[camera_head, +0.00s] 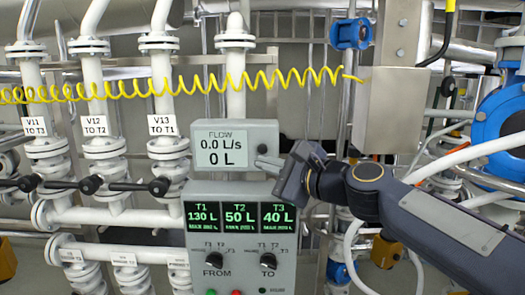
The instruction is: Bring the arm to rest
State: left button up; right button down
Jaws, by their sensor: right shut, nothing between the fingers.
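My right arm (440,232) comes in from the right side of the head view, with its dark grey links and round joint. My right gripper (262,164) points left, with its fingers together and nothing held between them. Its fingertips overlap the lower right corner of the grey flow display box (262,137) in the picture. I cannot tell whether they touch it. The gripper body is just above and right of the control panel (200,272), covering a little of its upper right. My left gripper is not in view.
The flow display reads 0.0 L/s and 0 L. The panel has a FROM knob (213,261) and a TO knob (268,261). White pipes with valves V11, V12 and V13 (163,125) stand left. A yellow coiled cable (200,88) crosses above. A blue flanged fitting (500,118) is right.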

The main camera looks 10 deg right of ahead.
jog(key=s+d+f+n+g+h, duration=0.3)
jog(key=s+f+n, duration=0.6)
jog(key=s+f, duration=0.5)
jog(key=s+d+f+n+g+h, duration=0.2)
jog(key=s+d+f+n+g, duration=0.3)
jog(key=s+f, duration=1)
notch_tip(320, 180, down, 2)
jog(key=n, duration=0.3)
jog(key=shift+d+n+g+h, duration=0.3)
jog(key=shift+d+n+h, duration=0.05)
jog(key=shift+n+h, duration=0.05)
jog(key=shift+s, duration=0.1)
